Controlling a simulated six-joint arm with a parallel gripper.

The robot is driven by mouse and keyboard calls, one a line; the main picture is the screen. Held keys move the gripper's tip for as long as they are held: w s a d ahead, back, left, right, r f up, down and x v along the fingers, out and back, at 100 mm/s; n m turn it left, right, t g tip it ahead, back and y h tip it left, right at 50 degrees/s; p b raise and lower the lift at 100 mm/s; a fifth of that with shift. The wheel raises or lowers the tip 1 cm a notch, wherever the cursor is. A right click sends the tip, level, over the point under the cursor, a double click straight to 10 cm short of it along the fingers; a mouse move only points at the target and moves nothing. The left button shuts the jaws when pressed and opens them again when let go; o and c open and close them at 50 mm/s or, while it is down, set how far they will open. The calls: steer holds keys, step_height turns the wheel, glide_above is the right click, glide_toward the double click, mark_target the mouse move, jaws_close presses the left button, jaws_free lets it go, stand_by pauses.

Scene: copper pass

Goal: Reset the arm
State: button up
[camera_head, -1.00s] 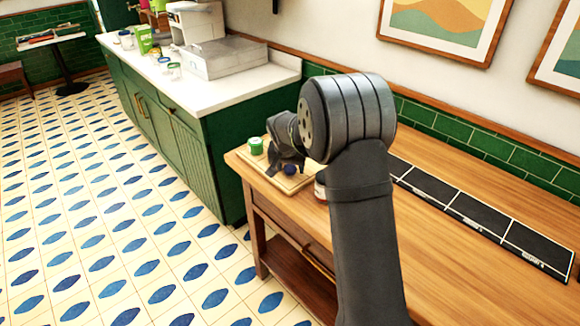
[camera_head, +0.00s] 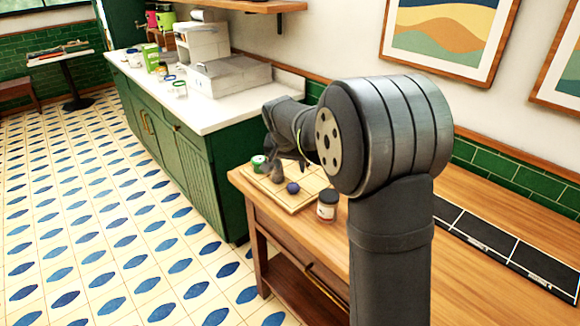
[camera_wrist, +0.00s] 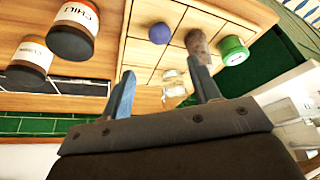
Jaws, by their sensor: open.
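The board also shows in the wrist view (camera_wrist: 140,48), marked with dark lines. On it are a purple ball (camera_head: 292,188), a brown rounded piece (camera_head: 277,174) and a green tin (camera_head: 259,163). In the wrist view, the brown piece (camera_wrist: 197,45) is partly hidden near one finger.
A dark-lidded jar (camera_head: 327,205) stands beside the board on the wooden table (camera_head: 490,225). The wrist view shows two labelled jars, one reading "CHILI" (camera_wrist: 75,25) and another (camera_wrist: 30,60). Black labelled panels (camera_head: 490,245) lie along the wall. A green counter (camera_head: 190,150) stands beyond.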

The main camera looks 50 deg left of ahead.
mark_target(293, 185)
steer(key=x, duration=1.2)
steer(key=shift+f, duration=0.1)
steer(key=shift+r, duration=1.55)
steer(key=shift+f, duration=0.1)
